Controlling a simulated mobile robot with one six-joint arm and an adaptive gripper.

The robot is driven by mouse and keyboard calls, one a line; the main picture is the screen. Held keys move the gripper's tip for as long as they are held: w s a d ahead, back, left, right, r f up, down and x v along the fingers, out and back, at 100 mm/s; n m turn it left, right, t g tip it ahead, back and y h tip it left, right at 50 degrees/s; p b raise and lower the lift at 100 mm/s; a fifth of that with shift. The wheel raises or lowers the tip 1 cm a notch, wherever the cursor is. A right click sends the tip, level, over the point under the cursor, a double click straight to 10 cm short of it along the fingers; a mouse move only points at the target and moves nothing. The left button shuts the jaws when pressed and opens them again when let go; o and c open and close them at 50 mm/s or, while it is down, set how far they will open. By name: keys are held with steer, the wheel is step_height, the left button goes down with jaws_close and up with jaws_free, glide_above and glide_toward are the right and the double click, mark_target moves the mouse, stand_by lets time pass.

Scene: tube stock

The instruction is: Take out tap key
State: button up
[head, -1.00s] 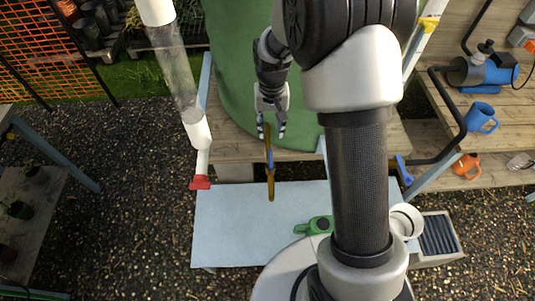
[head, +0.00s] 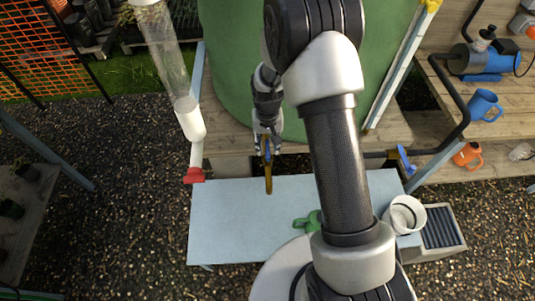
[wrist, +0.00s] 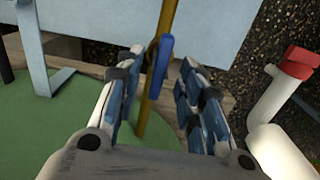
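A long, thin brass-coloured bar (head: 268,182) with a blue piece stands out past my gripper, over the far edge of the blue-grey table; I take it for the tap key, though its shape is not clear. In the wrist view, the bar (wrist: 168,17) and its blue piece (wrist: 160,66) lie between the fingers. My gripper (head: 267,146) is open around it. It also shows in the wrist view (wrist: 158,88), with gaps visible beside the bar. The bar's far end is hidden by the gripper in the head view.
A clear tube (head: 160,50) with white fittings and a red cap (head: 194,175) stands at left. A large green barrel (head: 230,80) rises behind the gripper.

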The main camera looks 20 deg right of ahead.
steer(key=shift+f, duration=0.55)
steer(key=shift+c, duration=0.4)
jaws_close()
